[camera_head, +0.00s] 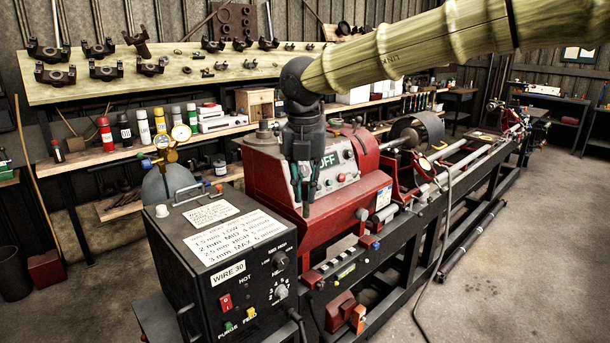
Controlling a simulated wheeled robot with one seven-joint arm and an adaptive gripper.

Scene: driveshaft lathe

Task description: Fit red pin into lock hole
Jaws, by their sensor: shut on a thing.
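My gripper (304,202) hangs pointing down in front of the red lathe headstock (262,190), near its control panel. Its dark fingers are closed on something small. The thing between them is too small and dark to make out, and I cannot confirm that it is the red pin. I cannot pick out the lock hole.
A black welder box (235,270) stands at the front left, with a gas cylinder (168,185) behind it. The lathe bed (455,205) runs to the back right. A wooden shelf (130,150) holds spray cans.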

